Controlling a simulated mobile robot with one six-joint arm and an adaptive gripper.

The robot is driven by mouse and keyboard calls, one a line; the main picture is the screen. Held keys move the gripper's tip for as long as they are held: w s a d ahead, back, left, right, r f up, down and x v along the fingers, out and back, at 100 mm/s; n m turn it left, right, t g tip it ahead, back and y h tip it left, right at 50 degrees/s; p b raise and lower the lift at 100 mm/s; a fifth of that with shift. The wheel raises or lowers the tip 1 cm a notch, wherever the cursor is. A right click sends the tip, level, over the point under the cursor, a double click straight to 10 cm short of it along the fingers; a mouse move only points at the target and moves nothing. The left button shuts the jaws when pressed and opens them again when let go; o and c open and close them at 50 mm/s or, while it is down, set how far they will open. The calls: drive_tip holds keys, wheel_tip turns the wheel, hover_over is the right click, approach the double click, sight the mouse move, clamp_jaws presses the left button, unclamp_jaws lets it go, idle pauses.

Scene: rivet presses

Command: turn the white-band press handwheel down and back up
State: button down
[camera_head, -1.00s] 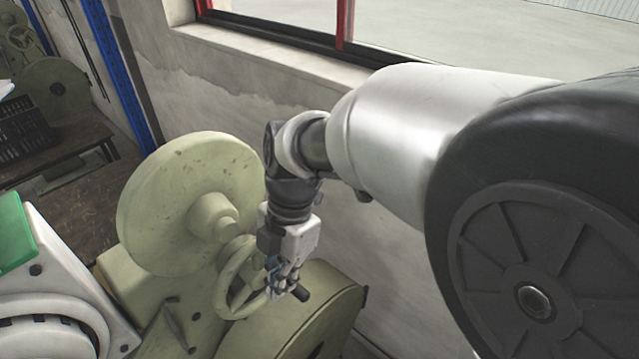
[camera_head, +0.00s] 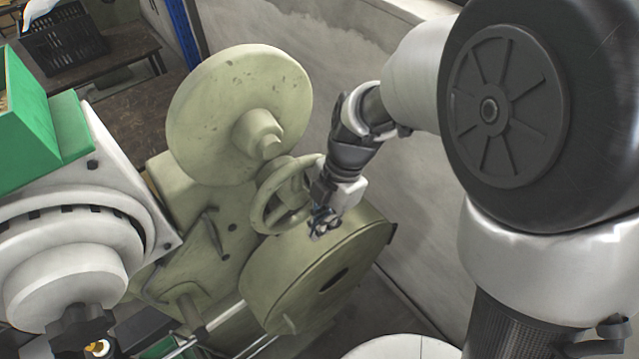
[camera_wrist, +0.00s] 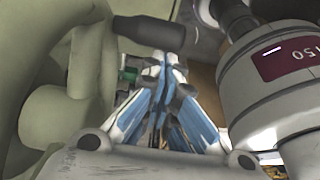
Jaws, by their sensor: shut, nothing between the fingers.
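The pale green press (camera_head: 190,240) stands in the middle of the head view, with a large round disc (camera_head: 240,105) at its top. Its spoked handwheel (camera_head: 262,212) sits below the disc and is partly covered by my gripper (camera_head: 322,226). I see no white band on this press. In the wrist view the handwheel rim (camera_wrist: 22,85) fills the left side, and its dark handle (camera_wrist: 150,34) lies across the top, just beyond my fingertips (camera_wrist: 163,68). My fingers are shut with nothing between them. Whether they touch the handle I cannot tell.
A round green housing (camera_head: 270,285) lies close under my gripper. A wall (camera_head: 420,180) runs behind it on the right. A white machine with a green box (camera_head: 25,120) stands at left. A dark crate (camera_head: 65,50) sits on a bench behind.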

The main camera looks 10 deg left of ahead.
drive_tip(key=shift+w+d, duration=0.1)
drive_tip(key=shift+w, duration=0.05)
drive_tip(key=shift+w+d+r+b, duration=0.2)
drive_tip(key=shift+w+d+b, duration=0.15)
drive_tip(key=shift+b, duration=0.2)
idle(0.3)
